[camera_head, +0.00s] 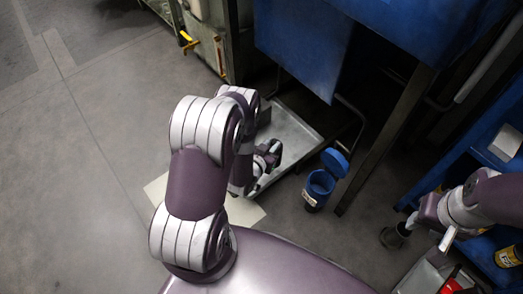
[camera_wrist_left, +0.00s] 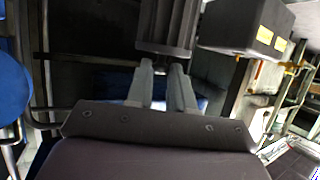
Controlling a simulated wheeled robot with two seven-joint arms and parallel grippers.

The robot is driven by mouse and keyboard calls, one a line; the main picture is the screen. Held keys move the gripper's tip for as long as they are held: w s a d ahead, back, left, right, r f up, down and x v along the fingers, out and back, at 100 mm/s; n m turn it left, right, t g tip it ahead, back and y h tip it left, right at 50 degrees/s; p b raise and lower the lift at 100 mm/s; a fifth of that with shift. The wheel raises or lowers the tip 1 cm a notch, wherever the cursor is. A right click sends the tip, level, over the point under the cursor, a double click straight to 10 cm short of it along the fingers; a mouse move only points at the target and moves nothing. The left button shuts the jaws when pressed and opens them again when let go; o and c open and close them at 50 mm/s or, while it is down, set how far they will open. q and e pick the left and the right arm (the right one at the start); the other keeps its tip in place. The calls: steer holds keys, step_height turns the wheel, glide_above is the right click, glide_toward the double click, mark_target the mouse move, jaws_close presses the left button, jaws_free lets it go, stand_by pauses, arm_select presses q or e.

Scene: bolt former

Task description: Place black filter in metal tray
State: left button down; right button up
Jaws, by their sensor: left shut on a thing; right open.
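The metal tray (camera_head: 300,136) lies on the floor under the blue machine, with its rim towards me. My left gripper (camera_head: 266,160) is at the near left part of the tray, partly hidden by my own arm. In the left wrist view its two grey fingers (camera_wrist_left: 160,78) are shut on the black filter (camera_wrist_left: 167,25), a dark ribbed block at the top centre. I cannot tell from the head view whether the filter touches the tray. My right gripper (camera_head: 422,226) is open at the right, close to a small dark cup (camera_head: 394,236).
A blue shelf (camera_head: 475,150) is at the right.

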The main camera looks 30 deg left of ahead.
arm_select(q)
steer(key=w+a+f+b, duration=0.3)
steer(key=a+f+b, duration=0.3)
steer(key=f, duration=0.2)
steer(key=shift+f, duration=0.15)
steer(key=c, duration=1)
jaws_free()
arm_select(e)
step_height(320, 180, down, 8)
